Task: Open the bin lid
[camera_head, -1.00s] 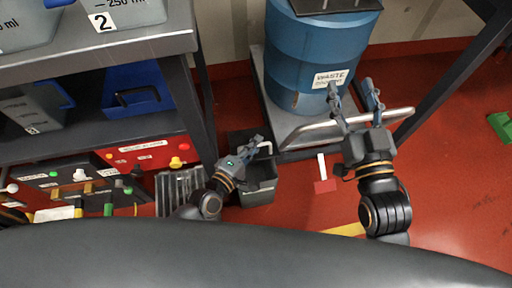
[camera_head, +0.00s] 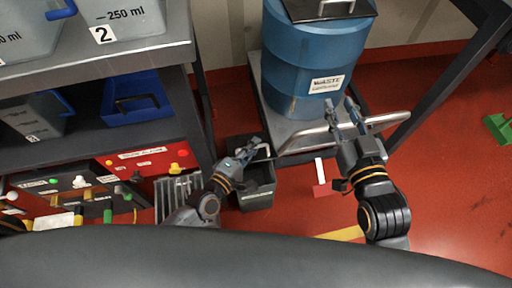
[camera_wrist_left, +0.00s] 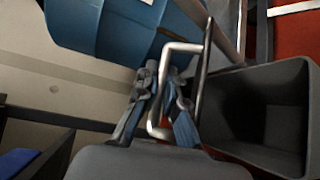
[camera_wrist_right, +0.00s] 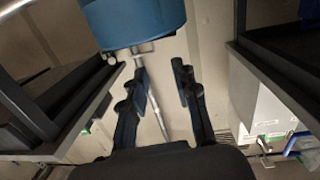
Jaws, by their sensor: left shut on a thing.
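The small dark grey bin (camera_head: 257,192) stands on the floor beside the trolley, its interior partly visible. In the left wrist view the bin (camera_wrist_left: 290,75) shows a dark, open mouth. A thin dark lid (camera_wrist_left: 207,65) is seen nearly edge-on there, tilted up beside the mouth. Its bent silver handle (camera_wrist_left: 181,47) runs between the fingers of my left gripper (camera_head: 256,146), which is shut on it. My right gripper (camera_head: 339,103) is open and empty, in front of the blue drum and over the trolley rail. Its fingers (camera_wrist_right: 160,72) are apart in the right wrist view.
A blue waste drum (camera_head: 312,58) with a handled dark lid stands on a trolley (camera_head: 284,128) with a silver rail. A shelf unit (camera_head: 100,65) with containers is at the left. A red control panel (camera_head: 150,163) sits below. Open red floor (camera_head: 450,190) lies right.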

